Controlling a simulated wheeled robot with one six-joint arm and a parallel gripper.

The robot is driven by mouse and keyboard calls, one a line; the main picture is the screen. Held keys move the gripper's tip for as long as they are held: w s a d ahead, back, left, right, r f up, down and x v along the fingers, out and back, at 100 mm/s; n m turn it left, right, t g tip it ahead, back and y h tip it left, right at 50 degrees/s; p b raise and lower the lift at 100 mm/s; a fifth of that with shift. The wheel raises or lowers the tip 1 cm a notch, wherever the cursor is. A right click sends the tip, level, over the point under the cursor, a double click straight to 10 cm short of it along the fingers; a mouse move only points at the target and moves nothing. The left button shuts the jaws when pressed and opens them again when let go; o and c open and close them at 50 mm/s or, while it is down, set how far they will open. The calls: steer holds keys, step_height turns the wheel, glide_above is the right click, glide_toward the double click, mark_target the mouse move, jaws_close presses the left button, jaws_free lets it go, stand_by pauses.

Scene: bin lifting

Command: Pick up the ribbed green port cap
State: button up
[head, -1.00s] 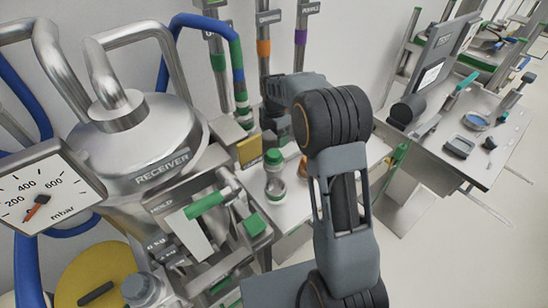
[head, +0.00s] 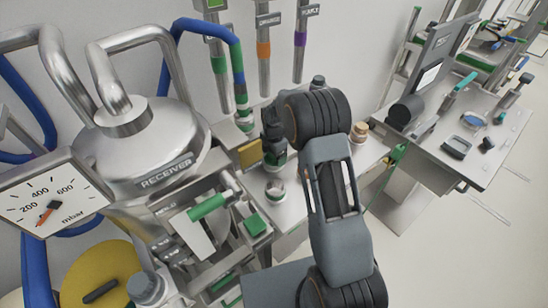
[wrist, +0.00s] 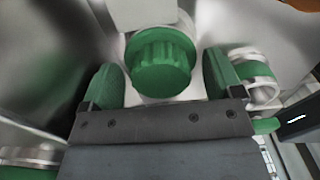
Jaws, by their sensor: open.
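The ribbed green port cap (wrist: 160,62) is in the upper middle of the wrist view, on a pale fitting. My gripper (wrist: 162,80) is open, with one green-padded finger on each side of the cap. Small gaps show between the cap and both pads, and nothing is held. In the head view my gripper (head: 273,152) is over the bench beside the receiver and largely covers the cap; green shows at its tip, but I cannot tell cap from pads there.
The steel receiver (head: 140,140) and its pressure gauge (head: 48,203) stand on the left. A metal frame with a green handle (head: 207,207) is close in front. A tan-topped item (head: 359,130) stands right of my arm. A tool table (head: 480,125) is farther right.

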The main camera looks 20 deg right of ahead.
steer(key=c, duration=0.8)
steer(key=shift+r, duration=0.15)
steer(key=shift+r+b, duration=0.45)
steer(key=shift+r, duration=0.2)
steer(key=s+a+r+b, duration=0.1)
steer(key=s+r, duration=0.2)
steer(key=s, duration=0.1)
steer(key=s+a+r+b, duration=0.1)
steer(key=s+a+r, duration=0.1)
steer(key=s+r, duration=0.2)
steer(key=s+a+r+b, duration=0.2)
steer(key=s+r, duration=0.2)
steer(key=s, duration=0.1)
steer(key=shift+a+r, duration=0.2)
steer(key=shift+r, duration=0.05)
